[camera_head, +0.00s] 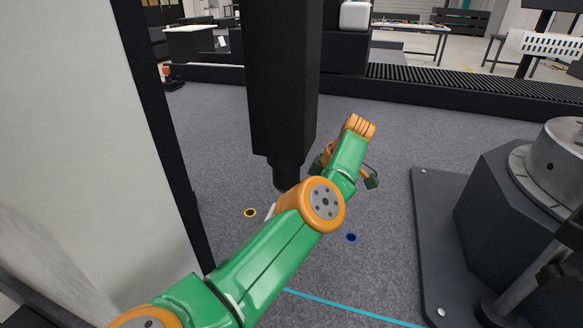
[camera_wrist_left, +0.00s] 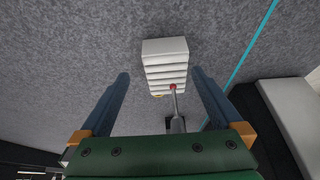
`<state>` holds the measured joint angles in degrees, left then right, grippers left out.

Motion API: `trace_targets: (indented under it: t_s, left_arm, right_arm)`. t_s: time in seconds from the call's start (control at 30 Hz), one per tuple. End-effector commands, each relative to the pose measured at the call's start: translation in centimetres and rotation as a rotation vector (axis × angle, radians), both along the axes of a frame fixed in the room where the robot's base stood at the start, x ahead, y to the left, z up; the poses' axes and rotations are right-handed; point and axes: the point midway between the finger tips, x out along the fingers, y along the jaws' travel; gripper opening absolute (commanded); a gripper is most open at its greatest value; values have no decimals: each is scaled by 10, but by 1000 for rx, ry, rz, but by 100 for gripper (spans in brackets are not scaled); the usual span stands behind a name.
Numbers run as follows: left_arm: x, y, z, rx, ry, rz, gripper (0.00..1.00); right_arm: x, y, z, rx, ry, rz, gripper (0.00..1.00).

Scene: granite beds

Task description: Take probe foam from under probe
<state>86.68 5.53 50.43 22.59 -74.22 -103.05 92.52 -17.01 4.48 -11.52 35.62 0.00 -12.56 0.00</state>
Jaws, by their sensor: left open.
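The probe foam (camera_wrist_left: 166,52) is a white ribbed block on the grey granite in the left wrist view. The probe's thin stylus (camera_wrist_left: 176,105) has a red tip, which overlaps the foam's lower edge in that view; I cannot tell whether they touch. My left gripper (camera_wrist_left: 160,75) is open, with its two blue fingers on either side of the foam and gaps showing on both sides. In the head view the dark probe head (camera_head: 286,174) hangs under a black column, and my left gripper (camera_head: 345,173) is partly hidden by its own arm. My right gripper is out of view.
The black column (camera_head: 284,85) stands close beside my left arm. A dark machine base with a round metal top (camera_head: 560,150) is at the right. A yellow ring (camera_head: 250,212) and a blue ring (camera_head: 351,237) mark the granite. The granite behind the column is clear.

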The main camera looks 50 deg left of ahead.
Motion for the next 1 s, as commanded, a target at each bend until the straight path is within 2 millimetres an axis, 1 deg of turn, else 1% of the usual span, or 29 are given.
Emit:
trace_targets:
  t_s: [0.03,0.1,0.17,0.3,0.4,0.5,0.67,0.7,0.77,0.8,0.87,0.9,1.0]
  left_arm:
    - [-1,1,-9,-1,1,2,100]
    - [-3,3,-16,1,1,1,100]
    - [-4,5,-22,0,0,1,100]
    - [-10,8,-48,-1,4,2,100]
    - [-13,13,-62,-1,3,0,100]
    - [-14,15,-67,0,0,0,100]
    - [-13,16,-67,0,0,0,100]
    - [-13,16,-67,0,0,0,89]
    - [-13,16,-67,0,0,0,73]
    - [-13,16,-67,0,0,0,62]
    - [-13,15,-67,0,0,0,46]
    - [-13,15,-66,0,0,0,35]
    - [-13,15,-66,0,0,0,34]
  right_arm:
    - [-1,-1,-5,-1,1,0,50]
    - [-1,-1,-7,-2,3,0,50]
    - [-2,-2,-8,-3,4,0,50]
    - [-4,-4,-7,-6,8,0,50]
    - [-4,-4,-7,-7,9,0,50]
    - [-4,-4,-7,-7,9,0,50]
    - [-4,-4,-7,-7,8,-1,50]
    - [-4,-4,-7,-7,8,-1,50]
    - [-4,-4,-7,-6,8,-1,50]
    - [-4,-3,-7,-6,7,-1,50]
    - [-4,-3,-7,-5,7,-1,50]
    - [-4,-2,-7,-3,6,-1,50]
    - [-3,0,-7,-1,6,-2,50]
